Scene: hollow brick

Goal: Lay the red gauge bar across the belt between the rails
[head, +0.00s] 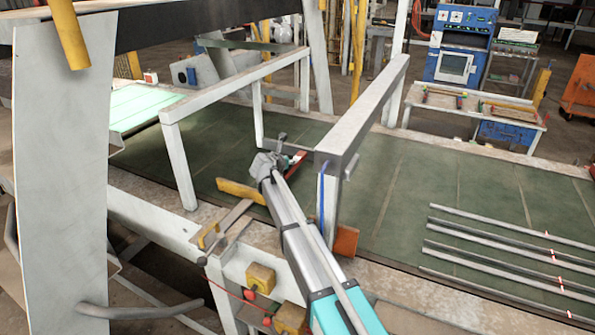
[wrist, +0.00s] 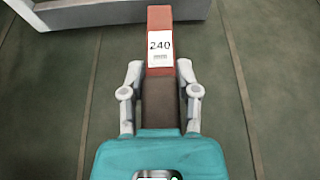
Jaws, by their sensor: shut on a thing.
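The red gauge bar (wrist: 159,60) has a white label reading 240 and runs straight ahead between my fingers in the wrist view. My gripper (wrist: 158,85) is shut on its brown near part. In the head view my gripper (head: 275,162) is low over the green belt (head: 400,185), and a piece of the red bar (head: 298,160) shows beyond it. The two white rails (head: 240,85) and (head: 372,108) stand on legs over the belt, and my gripper is between them, closer to the right one. I cannot tell whether the bar touches the belt.
Several thin metal bars (head: 500,245) lie on the belt at the right. A lit green panel (head: 140,105) is at the left. Yellow-handled fittings (head: 240,190) and an orange block (head: 346,240) sit by the belt's near edge. A white beam (wrist: 95,12) crosses the wrist view's top left.

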